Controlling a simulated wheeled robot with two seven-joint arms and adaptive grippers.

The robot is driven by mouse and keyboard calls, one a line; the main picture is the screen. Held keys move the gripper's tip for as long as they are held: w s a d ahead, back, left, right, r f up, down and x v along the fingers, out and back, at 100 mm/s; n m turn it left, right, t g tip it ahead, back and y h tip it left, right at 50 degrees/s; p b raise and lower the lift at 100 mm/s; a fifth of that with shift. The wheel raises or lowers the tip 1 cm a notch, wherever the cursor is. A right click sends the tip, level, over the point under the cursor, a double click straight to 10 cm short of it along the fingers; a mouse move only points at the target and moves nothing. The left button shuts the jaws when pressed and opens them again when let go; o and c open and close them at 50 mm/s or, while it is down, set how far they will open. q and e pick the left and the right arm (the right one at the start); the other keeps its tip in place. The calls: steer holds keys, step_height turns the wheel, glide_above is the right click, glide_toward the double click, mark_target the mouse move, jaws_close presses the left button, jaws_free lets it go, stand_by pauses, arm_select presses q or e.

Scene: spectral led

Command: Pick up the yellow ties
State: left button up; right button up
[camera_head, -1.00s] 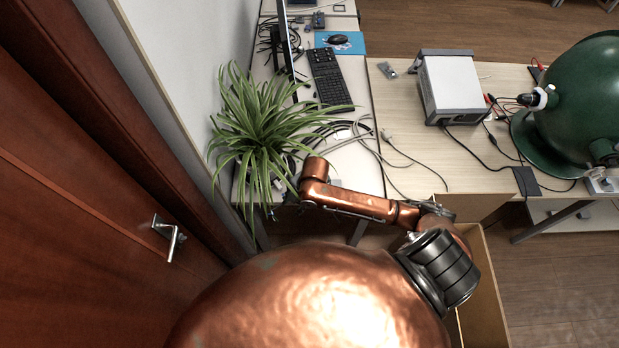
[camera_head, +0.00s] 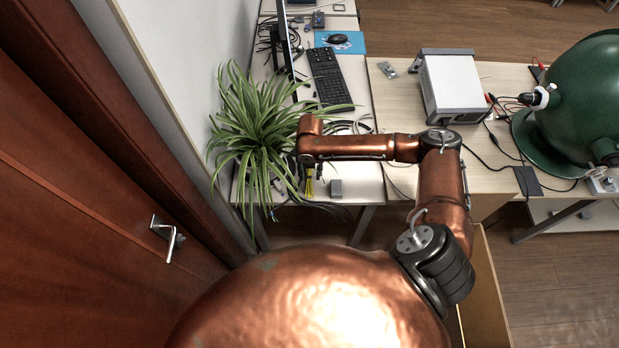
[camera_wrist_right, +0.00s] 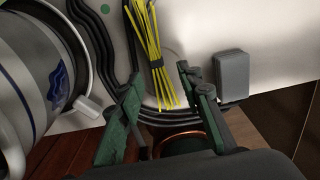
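The yellow ties (camera_wrist_right: 152,50) are a thin bundle bound by a dark band, lying on the white desk in the right wrist view. In the head view a small part of the yellow ties (camera_head: 309,188) shows near the desk's front edge, beside the plant. My right gripper (camera_wrist_right: 158,78) is open in the wrist view. Its two green-padded fingers stand on either side of the lower ends of the ties, and I see no grip on them. In the head view my right gripper (camera_head: 314,172) is small and partly hidden under my copper arm. My left gripper is not in view.
A leafy plant (camera_head: 250,125) stands left of the ties; its silver pot (camera_wrist_right: 35,85) is close by. Black cables (camera_wrist_right: 95,40) run beside the ties. A small grey box (camera_wrist_right: 232,75) lies just right of them. A keyboard (camera_head: 329,80) is farther back.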

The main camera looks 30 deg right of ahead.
mark_target(310, 179)
steer(key=shift+f, duration=1.55)
steer(key=shift+a, duration=0.1)
steer(key=shift+c, duration=0.2)
jaws_close()
